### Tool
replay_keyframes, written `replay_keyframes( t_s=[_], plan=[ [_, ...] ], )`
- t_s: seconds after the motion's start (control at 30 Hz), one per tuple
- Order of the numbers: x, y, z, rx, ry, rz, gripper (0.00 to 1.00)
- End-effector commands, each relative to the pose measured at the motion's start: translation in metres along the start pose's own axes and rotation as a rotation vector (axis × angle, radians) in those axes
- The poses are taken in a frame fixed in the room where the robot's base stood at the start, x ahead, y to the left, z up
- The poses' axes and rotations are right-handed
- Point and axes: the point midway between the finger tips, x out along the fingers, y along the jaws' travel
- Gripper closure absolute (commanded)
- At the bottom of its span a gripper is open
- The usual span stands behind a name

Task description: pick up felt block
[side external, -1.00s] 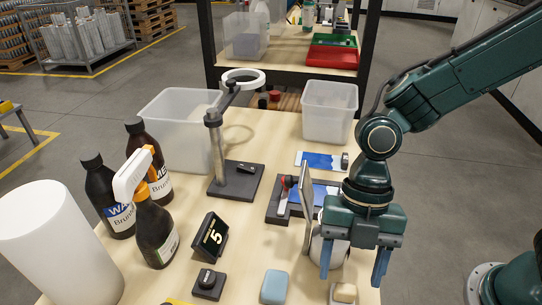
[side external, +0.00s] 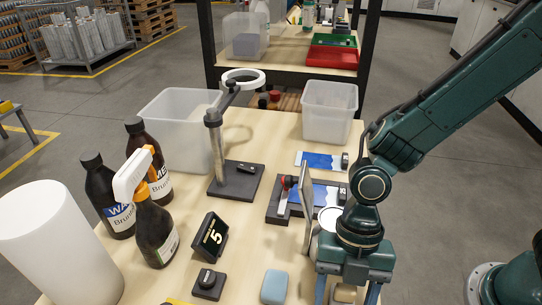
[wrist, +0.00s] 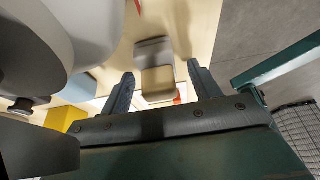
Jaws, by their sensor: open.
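The felt block (side external: 343,294) is a small tan block on a dark grey base, at the near right of the table and partly hidden by my gripper. In the wrist view, its tan face (wrist: 158,80) and grey part lie between my two fingers. My gripper (side external: 347,291) is open and points down over the block, one finger on each side. In the wrist view the fingers (wrist: 160,70) stand apart with gaps beside the block. The fingertips' lower ends are cut off in the side view.
A light blue block (side external: 274,287) and a dark base with a knob (side external: 208,284) lie to the left. An upright grey plate (side external: 307,207) and a white round part (side external: 329,219) stand close behind my gripper. A dark fixture (side external: 277,209) lies farther back.

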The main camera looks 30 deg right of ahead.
Motion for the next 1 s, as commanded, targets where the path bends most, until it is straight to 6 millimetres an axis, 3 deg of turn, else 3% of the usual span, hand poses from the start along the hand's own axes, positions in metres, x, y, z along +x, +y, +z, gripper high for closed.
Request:
replay_keyframes(
  t_s=[0.57, 0.6, 0.83, 1.0],
  plan=[
    [0.0045, 0.0001, 0.0, -0.001, -0.001, 0.0, 0.38],
    [0.0045, 0.0001, 0.0, -0.001, -0.001, 0.0, 0.4],
    [0.0045, 0.0, 0.0, -0.001, 0.0, 0.0, 0.85],
    [0.0044, 0.0001, -0.0001, -0.001, 0.0, 0.001, 0.89]
  ],
)
